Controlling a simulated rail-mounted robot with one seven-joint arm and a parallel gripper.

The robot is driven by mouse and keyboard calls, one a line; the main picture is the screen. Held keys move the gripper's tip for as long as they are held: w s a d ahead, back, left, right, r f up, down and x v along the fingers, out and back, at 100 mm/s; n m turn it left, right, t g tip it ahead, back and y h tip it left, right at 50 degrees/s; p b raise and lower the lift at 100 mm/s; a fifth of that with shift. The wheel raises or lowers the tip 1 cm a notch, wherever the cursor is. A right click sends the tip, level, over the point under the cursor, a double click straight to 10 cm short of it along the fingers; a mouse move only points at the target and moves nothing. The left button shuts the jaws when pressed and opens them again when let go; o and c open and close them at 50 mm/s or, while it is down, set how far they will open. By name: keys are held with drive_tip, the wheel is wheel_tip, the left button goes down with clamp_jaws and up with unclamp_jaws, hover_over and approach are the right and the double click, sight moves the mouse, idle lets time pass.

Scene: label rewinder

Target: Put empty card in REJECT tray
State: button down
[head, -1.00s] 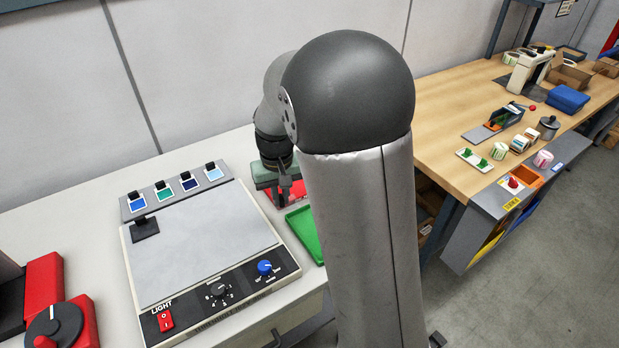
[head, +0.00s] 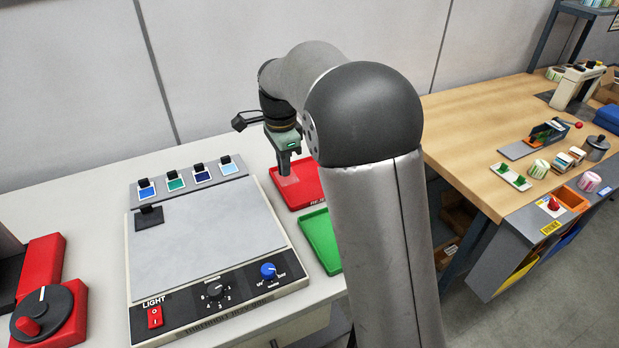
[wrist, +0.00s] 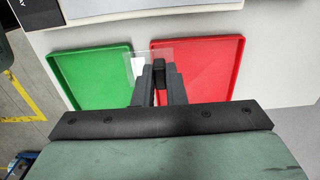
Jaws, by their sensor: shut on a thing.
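My gripper (head: 286,172) is shut on a clear card (head: 290,181), which hangs from its fingertips in the head view. In the wrist view my gripper (wrist: 159,78) holds the see-through card (wrist: 147,53), which has a white patch on its left part. The red REJECT tray (head: 310,197) is below the gripper, with its label partly hidden by my arm. In the wrist view the card overlaps the left edge of the red tray (wrist: 215,70) and the gap beside it. The card appears to be above the tray; its exact height is unclear.
A green tray (head: 321,243) sits beside the red one, nearer the camera. A light panel (head: 205,235) with knobs and a switch stands left of the trays, with several colour cards (head: 188,178) along its back. My arm hides part of the bench.

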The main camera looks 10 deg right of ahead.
drive_tip(key=w+d+f+p, duration=0.1)
drive_tip(key=w+d+f, duration=0.1)
drive_tip(key=w+d, duration=0.15)
drive_tip(key=p, duration=0.1)
hover_over(311, 186)
drive_tip(key=f, duration=0.3)
drive_tip(key=a+f, duration=0.1)
drive_tip(key=f, duration=0.1)
drive_tip(key=shift+s, duration=0.3)
drive_tip(key=shift+w+d+f, duration=0.15)
drive_tip(key=shift+d+f, duration=0.1)
drive_tip(key=shift+f, duration=0.1)
drive_tip(key=f, duration=0.1)
drive_tip(key=f+p, duration=0.1)
drive_tip(key=f, duration=0.1)
drive_tip(key=shift+w+d+f, duration=0.1)
drive_tip(key=shift+w+d, duration=0.1)
drive_tip(key=shift+f, duration=0.3)
drive_tip(key=shift+f, duration=0.2)
drive_tip(key=c, duration=1.5)
unclamp_jaws()
